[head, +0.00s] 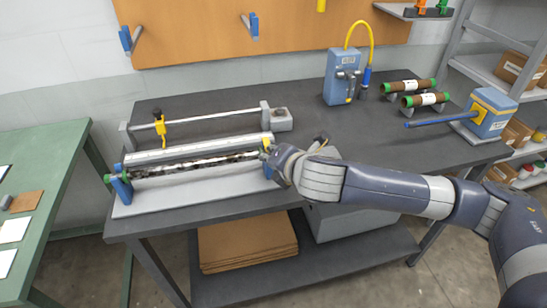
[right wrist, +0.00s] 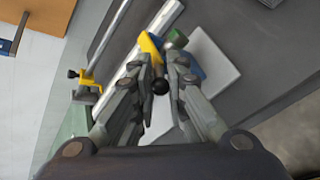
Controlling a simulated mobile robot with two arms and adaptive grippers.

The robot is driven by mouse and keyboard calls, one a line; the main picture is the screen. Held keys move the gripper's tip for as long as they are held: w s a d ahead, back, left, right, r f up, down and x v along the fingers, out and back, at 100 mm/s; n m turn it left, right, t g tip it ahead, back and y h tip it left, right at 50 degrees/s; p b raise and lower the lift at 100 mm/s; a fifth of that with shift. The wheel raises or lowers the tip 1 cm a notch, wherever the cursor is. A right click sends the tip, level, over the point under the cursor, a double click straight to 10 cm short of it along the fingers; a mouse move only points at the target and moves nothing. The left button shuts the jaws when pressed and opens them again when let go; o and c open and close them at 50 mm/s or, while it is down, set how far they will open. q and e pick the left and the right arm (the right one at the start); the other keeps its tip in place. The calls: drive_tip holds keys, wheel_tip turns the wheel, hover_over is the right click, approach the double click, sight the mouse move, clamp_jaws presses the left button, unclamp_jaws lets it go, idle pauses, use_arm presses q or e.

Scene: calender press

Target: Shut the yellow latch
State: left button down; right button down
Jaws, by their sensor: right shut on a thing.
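The yellow latch (right wrist: 151,46) shows in the right wrist view as a short yellow arm with a black ball knob (right wrist: 160,87). My right gripper (right wrist: 162,68) is shut on the latch, with the knob between its fingers. In the head view my right gripper (head: 268,155) is at the right end of the press and hides most of the latch. A dark, mottled roller (head: 195,164) lies across the press, its left end in a blue support (head: 121,187). A bare metal roller (head: 197,149) runs behind it. My left gripper is not in view.
Behind the press is a rail (head: 205,118) with a yellow clamp (head: 160,127). A blue box with a yellow hose (head: 342,78), green-ended rolls (head: 410,86) and a blue-handled box (head: 488,112) stand farther right. The table (head: 225,92) is bare behind the rail.

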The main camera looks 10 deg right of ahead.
drive_tip(key=shift+s+a+f, duration=0.1)
drive_tip(key=shift+s+f, duration=0.05)
drive_tip(key=shift+f, duration=0.05)
drive_tip(key=c, duration=1.7)
unclamp_jaws()
drive_tip(key=shift+o, duration=0.6)
drive_tip(key=shift+r, duration=0.1)
drive_tip(key=shift+s+r, duration=0.1)
drive_tip(key=shift+r, duration=0.05)
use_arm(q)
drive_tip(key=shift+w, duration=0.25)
use_arm(e)
drive_tip(key=v, duration=0.7)
drive_tip(key=shift+s, duration=0.15)
